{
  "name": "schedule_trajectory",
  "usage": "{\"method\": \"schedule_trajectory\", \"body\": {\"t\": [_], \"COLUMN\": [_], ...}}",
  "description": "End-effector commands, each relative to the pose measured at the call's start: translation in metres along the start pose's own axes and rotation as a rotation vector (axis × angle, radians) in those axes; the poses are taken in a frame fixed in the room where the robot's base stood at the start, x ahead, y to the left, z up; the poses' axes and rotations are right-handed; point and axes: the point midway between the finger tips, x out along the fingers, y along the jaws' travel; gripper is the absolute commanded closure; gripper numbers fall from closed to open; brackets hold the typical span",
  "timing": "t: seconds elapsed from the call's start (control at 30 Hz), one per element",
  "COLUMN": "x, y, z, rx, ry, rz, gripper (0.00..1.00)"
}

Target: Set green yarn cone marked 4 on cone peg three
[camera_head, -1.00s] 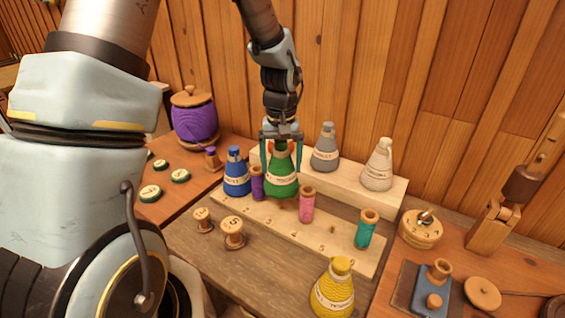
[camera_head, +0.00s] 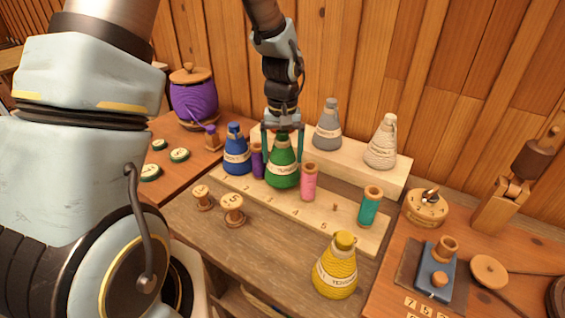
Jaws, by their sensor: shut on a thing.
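The green yarn cone (camera_head: 283,172) has a pale label band, whose mark is too small to read surely. My gripper (camera_head: 283,146) is shut on its upper part, one finger on each side. The cone is upright above the pale wooden peg board (camera_head: 345,233), between a purple spool (camera_head: 258,163) on its left and a pink spool (camera_head: 309,183) on its right. Its base hides what lies below, so I cannot tell whether it touches the board or sits on a peg. Cone peg three is not visible. Numbers, including 4 and 5, run along the board's front.
A blue cone (camera_head: 236,155) stands close left. Grey (camera_head: 327,128) and cream (camera_head: 381,145) cones stand on the raised back ledge. A teal spool (camera_head: 369,207) stands on the board's right part. A yellow cone (camera_head: 336,270) and two small wooden spools (camera_head: 233,210) stand in front.

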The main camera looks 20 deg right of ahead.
Motion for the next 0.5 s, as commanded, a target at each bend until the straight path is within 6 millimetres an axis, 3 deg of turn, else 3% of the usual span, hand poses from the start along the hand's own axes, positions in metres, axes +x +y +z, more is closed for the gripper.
{"method": "schedule_trajectory", "body": {"t": [0.5], "x": [0.019], "y": [0.000], "z": [0.000], "rx": [0.000], "ry": [0.001], "rz": [0.001], "gripper": [0.94]}}
